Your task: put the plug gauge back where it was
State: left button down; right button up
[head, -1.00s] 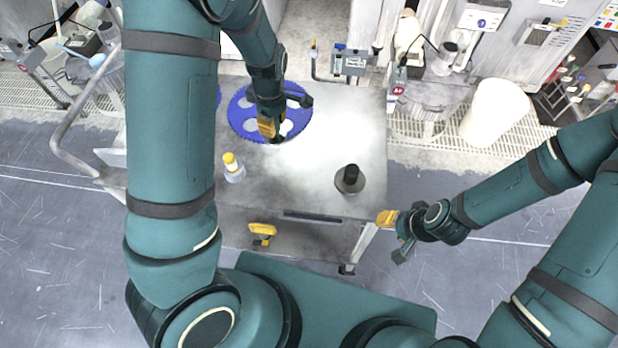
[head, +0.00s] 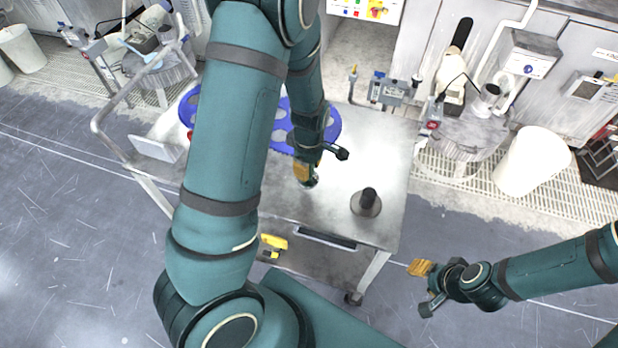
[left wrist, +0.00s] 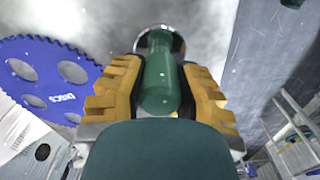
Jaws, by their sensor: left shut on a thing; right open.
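My left gripper (head: 305,172) is shut on the plug gauge (left wrist: 158,85), whose green handle lies between the yellow finger pads in the left wrist view. A shiny round metal end shows beyond the handle. In the head view the left gripper is over the grey bench top (head: 390,150), just in front of the blue disc carrier (head: 331,124). The gauge is mostly hidden there, and I cannot tell whether it touches the bench. My right gripper (head: 425,287) is open and empty, right of the bench's front corner.
A round-based object with a black knob (head: 368,197) stands on the bench, right of the left gripper. A yellow object (head: 272,243) shows below the front edge. A white bin (head: 532,162) stands at the right. The bench's right rear part is clear.

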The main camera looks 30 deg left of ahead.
pick_arm(q)
jog(key=shift+f, duration=2.05)
jog(key=shift+b, duration=0.3)
jog(key=shift+f, duration=0.2)
jog(key=c, duration=0.8)
grip_release()
jog(key=shift+r, duration=0.1)
